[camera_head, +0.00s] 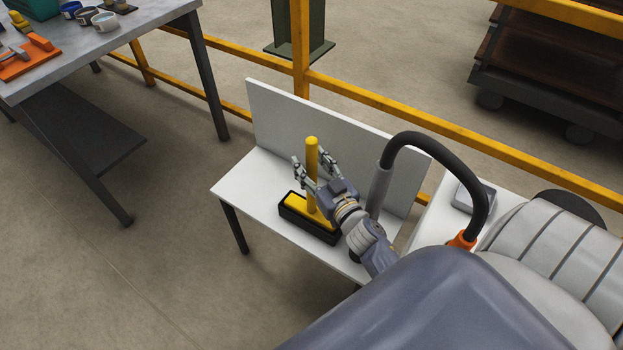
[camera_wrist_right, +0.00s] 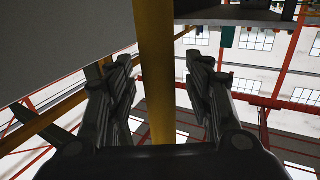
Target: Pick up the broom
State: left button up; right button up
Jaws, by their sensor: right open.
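The broom (camera_head: 312,157) has a yellow upright handle and a yellow head that sits in a black tray (camera_head: 306,227) on a small white table. My right gripper (camera_head: 313,161) is open, with one finger on each side of the handle. In the right wrist view the yellow handle (camera_wrist_right: 157,70) runs between the two open fingers (camera_wrist_right: 160,85), with a visible gap on each side. The lower handle is partly hidden by my gripper in the head view. My left gripper is not in view.
The white table (camera_head: 235,190) has an upright back panel (camera_head: 275,115). A yellow railing (camera_head: 390,103) runs behind it. A grey workbench (camera_head: 120,25) with cups and tools stands at the upper left. A dark rack (camera_head: 545,75) stands at the upper right. Floor at the lower left is clear.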

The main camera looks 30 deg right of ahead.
jog(key=shift+c, duration=0.3)
grip_shut()
jog(key=shift+r, duration=0.1)
jog(key=shift+r, duration=0.1)
